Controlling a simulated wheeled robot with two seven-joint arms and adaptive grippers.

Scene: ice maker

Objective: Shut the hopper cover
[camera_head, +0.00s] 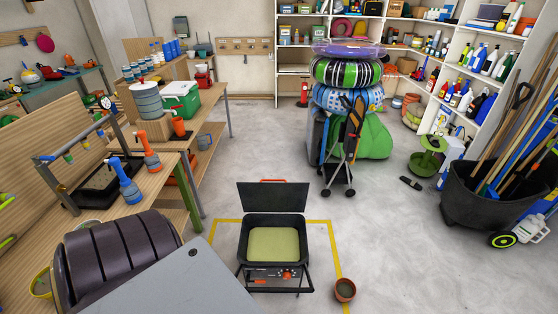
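A black box-shaped machine (273,262) stands in the lower middle, inside a yellow floor outline. Its front panel has several small controls with orange marks. Its open top shows a pale yellow-green inside (273,243). The flat dark cover (273,197) stands raised, nearly upright, along the far edge of the opening, with an orange piece at its top edge. I take this as the hopper cover. Neither of my grippers is in view, so no contact with the cover shows.
A dark ribbed rounded object (115,252) and a flat grey panel (175,287) fill the lower left, near a wooden workbench (60,130). A small terracotta pot (345,289) sits right of the machine. A black bin (500,195) stands far right. Floor between is clear.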

